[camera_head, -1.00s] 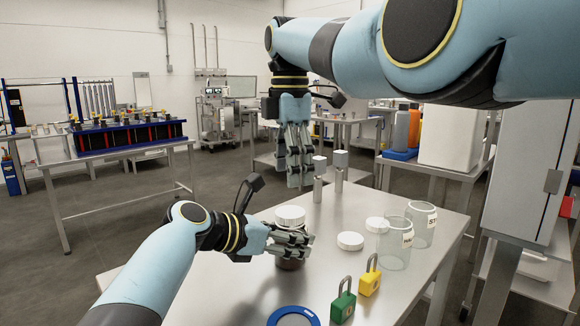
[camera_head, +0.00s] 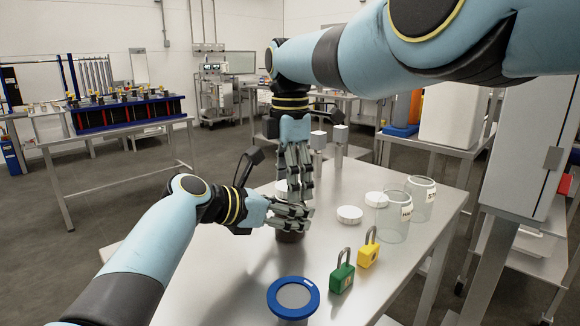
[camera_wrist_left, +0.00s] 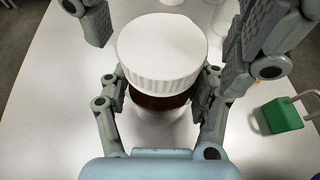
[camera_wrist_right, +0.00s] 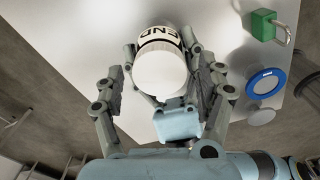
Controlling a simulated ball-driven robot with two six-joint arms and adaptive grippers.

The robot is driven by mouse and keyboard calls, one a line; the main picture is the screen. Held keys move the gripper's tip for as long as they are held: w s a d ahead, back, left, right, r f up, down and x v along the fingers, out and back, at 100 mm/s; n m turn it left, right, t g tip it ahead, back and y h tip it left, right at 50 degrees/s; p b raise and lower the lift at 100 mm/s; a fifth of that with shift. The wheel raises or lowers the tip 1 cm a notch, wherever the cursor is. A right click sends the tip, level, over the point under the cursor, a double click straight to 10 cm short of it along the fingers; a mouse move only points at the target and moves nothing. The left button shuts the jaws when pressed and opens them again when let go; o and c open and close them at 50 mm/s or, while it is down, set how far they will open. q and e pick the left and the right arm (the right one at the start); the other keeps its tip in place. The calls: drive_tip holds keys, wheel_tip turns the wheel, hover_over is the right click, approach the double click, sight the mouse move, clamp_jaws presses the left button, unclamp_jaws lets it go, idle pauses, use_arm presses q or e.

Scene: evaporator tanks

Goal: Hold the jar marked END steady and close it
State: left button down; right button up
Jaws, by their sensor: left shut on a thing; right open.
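The jar marked END shows its label (camera_wrist_right: 163,36) in the right wrist view and its dark brown body (camera_wrist_left: 158,103) in the left wrist view. A white ribbed lid (camera_wrist_left: 162,50) sits over its mouth; I cannot tell how tightly. My left gripper (camera_head: 292,215) is shut around the jar's body, which stands upright on the table. My right gripper (camera_head: 298,182) points down from above and is open, its fingers on either side of the lid (camera_wrist_right: 160,72).
On the metal table (camera_head: 240,270) stand two clear jars (camera_head: 393,222) (camera_head: 421,200) and two loose white lids (camera_head: 349,215) (camera_head: 375,199). A green padlock (camera_head: 342,278), a yellow padlock (camera_head: 368,254) and a blue-rimmed disc (camera_head: 293,298) are near the front. Two metal posts stand behind.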

drive_tip(key=shift+f, duration=0.1)
drive_tip(key=shift+c, duration=0.4)
drive_tip(key=c, duration=1.2)
drive_tip(key=shift+o, duration=0.2)
drive_tip(key=m, duration=0.7)
drive_tip(key=shift+s, duration=0.1)
drive_tip(key=m, duration=0.5)
drive_tip(key=shift+f, duration=0.1)
drive_tip(key=m, duration=0.3)
drive_tip(key=shift+m, duration=0.4)
drive_tip(key=o, duration=1.3)
